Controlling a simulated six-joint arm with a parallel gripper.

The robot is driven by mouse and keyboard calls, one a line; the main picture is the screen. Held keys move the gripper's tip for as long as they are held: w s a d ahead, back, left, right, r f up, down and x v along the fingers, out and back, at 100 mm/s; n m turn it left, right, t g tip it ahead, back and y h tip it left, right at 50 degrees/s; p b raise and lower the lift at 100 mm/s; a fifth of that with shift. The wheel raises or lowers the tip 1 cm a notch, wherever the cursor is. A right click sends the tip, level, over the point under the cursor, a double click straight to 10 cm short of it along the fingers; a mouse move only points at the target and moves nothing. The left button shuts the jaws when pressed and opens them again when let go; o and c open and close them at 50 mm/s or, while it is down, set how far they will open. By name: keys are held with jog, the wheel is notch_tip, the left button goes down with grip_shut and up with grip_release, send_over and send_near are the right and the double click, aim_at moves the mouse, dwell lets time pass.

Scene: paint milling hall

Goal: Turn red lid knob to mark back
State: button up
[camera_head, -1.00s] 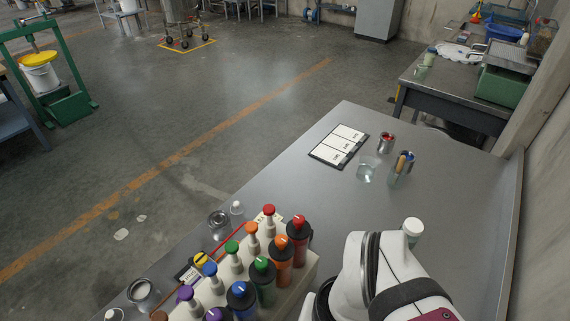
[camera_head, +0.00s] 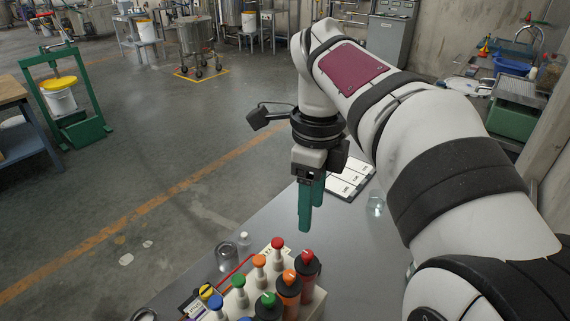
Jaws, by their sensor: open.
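A dark container with a red lid knob (camera_head: 308,257) stands at the right end of the front row of a pale rack (camera_head: 313,305). A small light mark shows on the lid; its exact direction is too small to tell. A pale bottle with a red top (camera_head: 277,243) stands behind it to the left. My gripper (camera_head: 308,218) points down with teal fingers, apart from and above the red lid in the picture. It is open and empty. The fingers overlap in this view, so the gap hardly shows.
Orange (camera_head: 289,276) and green (camera_head: 268,299) lids stand close beside the red one. A clear jar (camera_head: 227,256) is left of the rack. A white-paged board (camera_head: 349,178) and a glass (camera_head: 376,204) lie beyond. My arm hides the table's right side.

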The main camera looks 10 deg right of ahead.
aim_at(307, 253)
notch_tip(307, 253, down, 11)
jog(key=shift+f, duration=0.2)
grip_shut()
